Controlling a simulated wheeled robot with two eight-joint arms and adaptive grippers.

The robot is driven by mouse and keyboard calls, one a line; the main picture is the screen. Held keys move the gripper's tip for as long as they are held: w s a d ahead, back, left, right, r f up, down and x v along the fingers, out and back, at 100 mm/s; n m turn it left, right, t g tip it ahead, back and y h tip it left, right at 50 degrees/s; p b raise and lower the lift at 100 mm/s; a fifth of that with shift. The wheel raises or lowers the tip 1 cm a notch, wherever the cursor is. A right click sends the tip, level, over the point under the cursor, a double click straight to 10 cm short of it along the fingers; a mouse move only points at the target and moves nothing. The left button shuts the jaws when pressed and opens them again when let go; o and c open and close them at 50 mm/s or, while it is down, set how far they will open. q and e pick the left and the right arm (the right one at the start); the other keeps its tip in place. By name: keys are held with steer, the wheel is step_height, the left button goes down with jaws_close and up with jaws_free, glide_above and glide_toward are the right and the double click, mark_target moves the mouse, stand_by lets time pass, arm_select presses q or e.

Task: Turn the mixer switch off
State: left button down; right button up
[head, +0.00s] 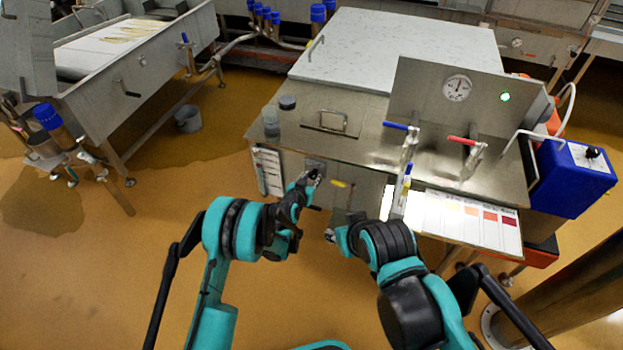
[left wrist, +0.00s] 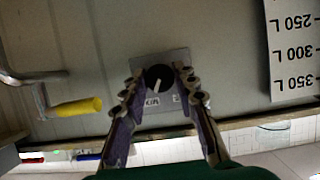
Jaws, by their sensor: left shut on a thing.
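The mixer switch is a round black knob (left wrist: 158,78) with a pale pointer line, on a small metal plate (left wrist: 150,65) with partly hidden lettering. The plate is on the front wall of the steel vat (head: 345,150). My left gripper (left wrist: 160,88) has its fingers on either side of the knob and is shut on it. In the head view my left gripper (head: 311,179) is at the vat's front, and its fingers mostly hide the knob. My right gripper (head: 338,236) is low in front of the vat, and its fingers are too unclear to read.
A yellow-handled lever (left wrist: 76,108) is beside the switch, near my left gripper. A litre scale (left wrist: 292,52) is on the other side. Above are a blue-handled tap (head: 402,127), a red-handled tap (head: 463,141) and a blue box (head: 572,180). A colour chart (head: 465,220) sticks out at right.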

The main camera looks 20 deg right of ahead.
arm_select(q)
steer(key=shift+n, duration=0.3)
steer(key=n+g+h, duration=0.1)
steer(key=n+h, duration=0.1)
steer(key=n, duration=0.1)
steer(key=shift+w+a, duration=0.1)
steer(key=shift+a, duration=0.1)
steer(key=n+h, duration=0.1)
steer(key=n, duration=0.1)
steer(key=n+g+h, duration=0.1)
steer(key=n+h, duration=0.1)
steer(key=shift+f+n, duration=0.2)
steer(key=shift+n, duration=0.2)
stand_by(0.4)
steer(key=c, duration=1.2)
jaws_free()
steer(key=shift+v, duration=3.75)
